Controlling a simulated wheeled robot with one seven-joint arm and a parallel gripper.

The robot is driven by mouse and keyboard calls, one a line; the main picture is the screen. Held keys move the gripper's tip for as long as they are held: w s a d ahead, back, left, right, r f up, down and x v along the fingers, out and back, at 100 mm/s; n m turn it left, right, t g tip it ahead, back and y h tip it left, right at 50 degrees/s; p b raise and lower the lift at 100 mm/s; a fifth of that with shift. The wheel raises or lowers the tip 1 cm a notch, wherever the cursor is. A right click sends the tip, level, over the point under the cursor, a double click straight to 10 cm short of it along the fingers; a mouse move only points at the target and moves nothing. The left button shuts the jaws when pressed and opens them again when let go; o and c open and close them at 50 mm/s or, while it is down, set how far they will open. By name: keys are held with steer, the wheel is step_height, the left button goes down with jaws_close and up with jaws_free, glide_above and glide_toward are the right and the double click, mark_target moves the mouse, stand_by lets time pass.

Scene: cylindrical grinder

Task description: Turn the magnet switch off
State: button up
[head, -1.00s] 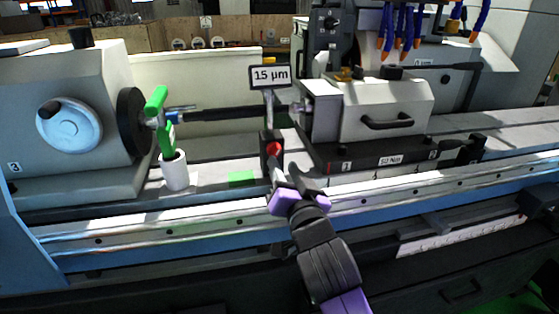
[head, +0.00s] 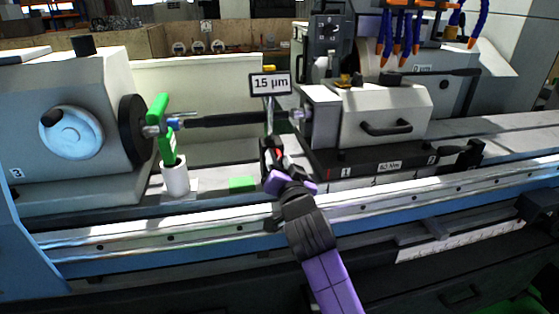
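The magnet switch (head: 279,153) is a small red knob on the black magnetic base (head: 266,144) in the middle of the machine bed. The base carries a thin upright post (head: 269,118) under a "15 µm" sign (head: 270,84). My gripper (head: 274,162) reaches up from the lower right, with its fingertips right at the front of the base. It covers most of the base, and only a bit of red shows beside the fingers. I cannot tell whether the fingers touch the knob or how far apart they are.
A green block (head: 242,184) lies on the bed. To the right stands the tailstock (head: 385,115) with a black handle.

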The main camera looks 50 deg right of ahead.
jaws_close()
